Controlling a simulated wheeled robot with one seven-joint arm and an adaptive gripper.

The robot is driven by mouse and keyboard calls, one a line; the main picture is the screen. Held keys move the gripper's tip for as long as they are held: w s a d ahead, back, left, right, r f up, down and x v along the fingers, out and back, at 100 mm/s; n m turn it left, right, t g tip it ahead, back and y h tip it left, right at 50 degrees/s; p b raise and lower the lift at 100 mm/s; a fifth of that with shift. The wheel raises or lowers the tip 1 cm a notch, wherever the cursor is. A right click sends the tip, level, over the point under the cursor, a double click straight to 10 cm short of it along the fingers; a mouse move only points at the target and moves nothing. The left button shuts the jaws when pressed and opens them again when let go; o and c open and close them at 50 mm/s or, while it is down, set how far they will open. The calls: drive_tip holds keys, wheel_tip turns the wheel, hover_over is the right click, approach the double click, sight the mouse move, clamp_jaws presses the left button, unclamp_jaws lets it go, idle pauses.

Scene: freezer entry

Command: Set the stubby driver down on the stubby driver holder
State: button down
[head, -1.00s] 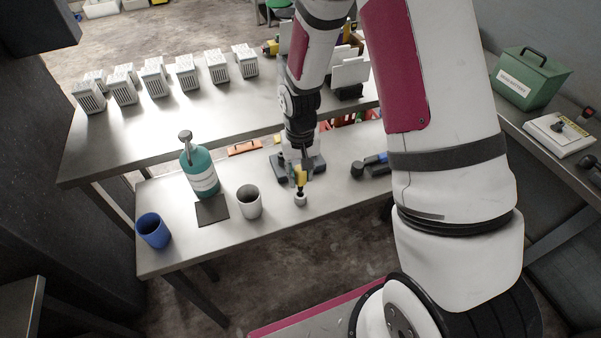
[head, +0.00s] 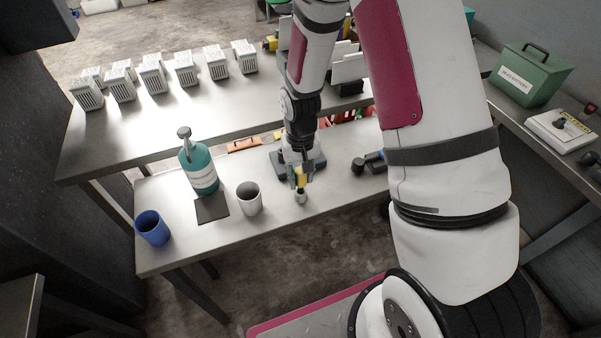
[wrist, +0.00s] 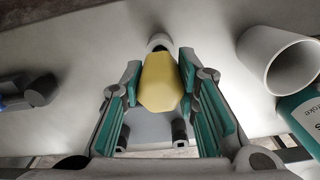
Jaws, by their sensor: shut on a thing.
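The stubby driver has a yellow handle (head: 301,178) and hangs upright in my gripper (head: 300,180). In the wrist view the yellow driver (wrist: 159,82) sits between both green-padded fingers of my gripper (wrist: 160,90), which are shut on it. A small pale round piece, which looks like the stubby driver holder (head: 300,198), stands on the lower bench directly below the driver. It also shows in the wrist view (wrist: 160,39) just beyond the handle. The driver's lower end is hidden or too small to tell whether it touches or enters the holder.
A grey-white cup (head: 249,200) stands close left of the holder. A teal bottle (head: 198,170), a dark square mat (head: 211,208) and a blue cup (head: 152,230) are further left. Dark tools (head: 370,162) lie to the right. The bench (head: 260,235) in front is clear.

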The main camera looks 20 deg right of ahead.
drive_tip(key=shift+f+b, duration=0.3)
drive_tip(key=shift+f, duration=0.75)
drive_tip(key=c, duration=1.2)
unclamp_jaws()
drive_tip(key=shift+o, duration=0.2)
drive_tip(key=shift+r, duration=0.1)
wheel_tip(320, 180, up, 12)
drive_tip(key=shift+f, duration=0.1)
